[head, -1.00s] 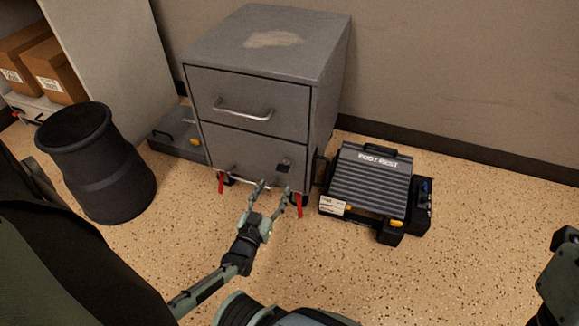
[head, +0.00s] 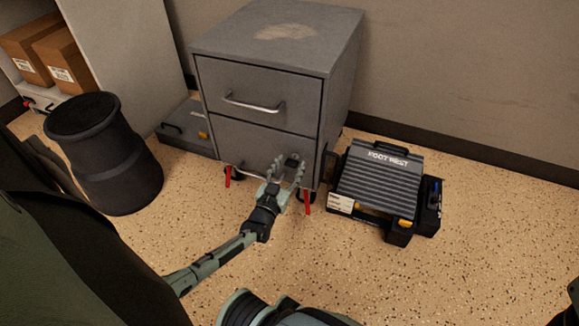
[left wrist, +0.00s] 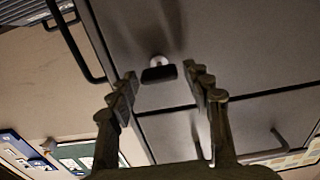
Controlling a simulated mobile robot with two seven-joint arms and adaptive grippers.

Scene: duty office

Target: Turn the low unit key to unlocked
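The low unit is a grey two-drawer cabinet (head: 225,140) against the wall. Its key (head: 292,162) sits at the upper right of the lower drawer front. In the left wrist view, the key's black head (left wrist: 159,73) stands out from a round silver lock (left wrist: 157,61). My left gripper (head: 286,168) is open in front of the lower drawer. Its two fingers stand on either side of the key head, with gaps visible in the wrist view. Contact does not show. My right gripper is not in view; only a dark piece of my right arm shows at the right edge.
A black footrest (head: 380,180) stands right of the cabinet. A black bin (head: 105,160) stands to the left. A grey flat case (head: 185,130) lies beside the cabinet. Red tabs (head: 307,202) hang at the cabinet's bottom. The speckled floor in front is clear.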

